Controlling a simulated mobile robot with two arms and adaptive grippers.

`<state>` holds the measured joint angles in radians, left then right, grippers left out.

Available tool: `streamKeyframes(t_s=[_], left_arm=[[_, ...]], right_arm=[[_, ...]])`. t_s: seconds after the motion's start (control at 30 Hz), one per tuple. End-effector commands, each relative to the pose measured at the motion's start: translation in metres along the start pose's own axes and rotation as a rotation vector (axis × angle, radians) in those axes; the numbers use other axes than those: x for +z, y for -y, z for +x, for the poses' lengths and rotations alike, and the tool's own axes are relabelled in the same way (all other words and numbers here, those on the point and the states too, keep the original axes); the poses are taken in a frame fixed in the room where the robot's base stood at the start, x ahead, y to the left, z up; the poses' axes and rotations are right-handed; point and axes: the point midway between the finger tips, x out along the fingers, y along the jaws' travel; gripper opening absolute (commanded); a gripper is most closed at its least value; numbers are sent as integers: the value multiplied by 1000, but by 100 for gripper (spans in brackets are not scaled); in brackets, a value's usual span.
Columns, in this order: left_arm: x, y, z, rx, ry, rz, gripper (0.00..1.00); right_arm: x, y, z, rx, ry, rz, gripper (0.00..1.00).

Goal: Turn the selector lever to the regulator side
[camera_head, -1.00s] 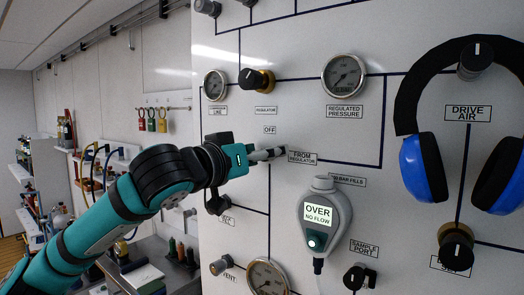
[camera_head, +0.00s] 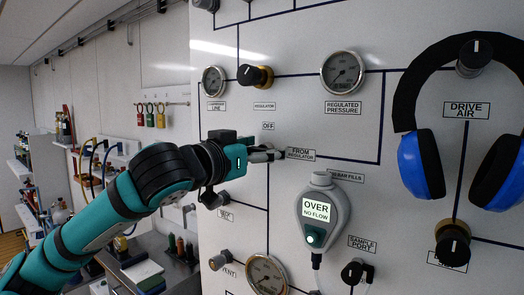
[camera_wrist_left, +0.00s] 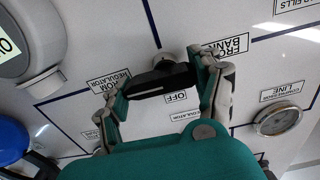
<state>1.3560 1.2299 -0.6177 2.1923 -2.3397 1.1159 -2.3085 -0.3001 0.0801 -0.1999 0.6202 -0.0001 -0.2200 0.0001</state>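The selector lever (camera_wrist_left: 160,80) shows in the left wrist view as a black bar with a silver hub, on the white panel. The label FROM REGULATOR (camera_wrist_left: 111,82) is on its left there, FROM BANK (camera_wrist_left: 226,46) on its right and OFF (camera_wrist_left: 177,96) below it. My left gripper (camera_wrist_left: 165,92) is open, its fingers apart on either side of the bar; I cannot tell whether they touch it. In the head view, the left gripper (camera_head: 266,155) is at the panel beside the FROM REGULATOR label (camera_head: 300,153) and hides the lever. My right gripper is not in view.
A grey gas analyser (camera_head: 322,210) reading OVER NO FLOW hangs below right of my gripper. Black and blue ear defenders (camera_head: 422,165) hang at the right. A regulator knob (camera_head: 255,76) and gauges (camera_head: 343,72) are above. A bench with tools stands left of the panel.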

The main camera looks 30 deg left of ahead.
Motion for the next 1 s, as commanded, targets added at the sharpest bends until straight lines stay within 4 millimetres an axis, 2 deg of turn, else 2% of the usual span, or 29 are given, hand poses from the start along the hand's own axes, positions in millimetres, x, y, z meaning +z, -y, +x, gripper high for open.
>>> streamKeyframes(t_s=[0.03,0.17,0.2,0.47,0.57,0.67,1.0], left_arm=[[5,-1,1,2,11,2,70],[3,-1,1,1,8,1,87],[3,-1,1,1,7,1,88],[1,0,-1,0,3,0,88],[1,0,-7,-1,1,1,88],[1,1,-22,-2,1,2,88],[2,1,-95,-6,6,6,88]], right_arm=[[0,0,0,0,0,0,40],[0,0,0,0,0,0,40],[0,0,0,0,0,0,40],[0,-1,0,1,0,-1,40],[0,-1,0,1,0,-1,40],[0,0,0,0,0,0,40],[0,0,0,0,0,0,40]])
